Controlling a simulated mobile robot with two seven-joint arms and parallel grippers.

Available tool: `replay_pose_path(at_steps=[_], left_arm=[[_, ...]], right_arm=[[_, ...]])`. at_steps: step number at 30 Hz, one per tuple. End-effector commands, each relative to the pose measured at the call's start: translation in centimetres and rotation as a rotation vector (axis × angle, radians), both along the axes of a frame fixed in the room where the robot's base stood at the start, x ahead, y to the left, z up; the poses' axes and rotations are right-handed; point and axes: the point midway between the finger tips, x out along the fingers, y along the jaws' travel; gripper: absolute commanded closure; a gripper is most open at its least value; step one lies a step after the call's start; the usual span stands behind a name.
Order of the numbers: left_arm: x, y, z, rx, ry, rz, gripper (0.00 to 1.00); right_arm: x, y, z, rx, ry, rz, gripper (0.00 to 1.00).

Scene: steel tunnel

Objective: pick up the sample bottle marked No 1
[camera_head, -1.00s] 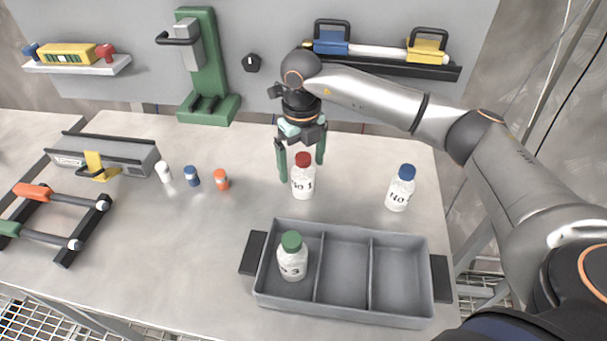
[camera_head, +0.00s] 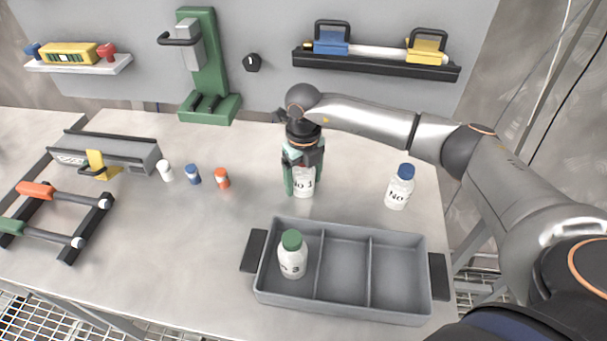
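The sample bottle marked No 1 (camera_head: 303,186) stands upright on the table behind the tray. Its white label shows and its cap is hidden by my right gripper. My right gripper (camera_head: 303,182) points down over the bottle, with its green fingers against the bottle's left and right sides. It looks shut on the bottle. The bottle still appears to rest on the table. My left gripper is not in view.
A grey three-compartment tray (camera_head: 343,314) holds a green-capped bottle (camera_head: 292,257) in its left compartment. A blue-capped bottle (camera_head: 399,188) stands to the right. Small white, blue and orange-capped vials (camera_head: 222,179) stand to the left. The table between vials and tray is clear.

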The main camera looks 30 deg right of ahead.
Motion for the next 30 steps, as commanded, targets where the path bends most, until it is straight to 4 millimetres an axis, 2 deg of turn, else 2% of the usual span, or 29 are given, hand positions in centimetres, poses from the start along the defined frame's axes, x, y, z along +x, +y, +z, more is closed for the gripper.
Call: replay_pose_path(at_steps=[2, 21, 30], left_arm=[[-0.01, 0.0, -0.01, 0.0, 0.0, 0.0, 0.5], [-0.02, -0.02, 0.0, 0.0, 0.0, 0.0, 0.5], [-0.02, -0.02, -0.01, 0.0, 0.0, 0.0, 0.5]], right_arm=[[0.01, -0.02, 0.03, 0.0, 0.0, 0.0, 0.29], [0.01, -0.03, 0.06, 0.0, -0.001, -0.001, 1.0], [0.07, -0.02, 0.31, 0.0, -0.002, -0.001, 1.0]])
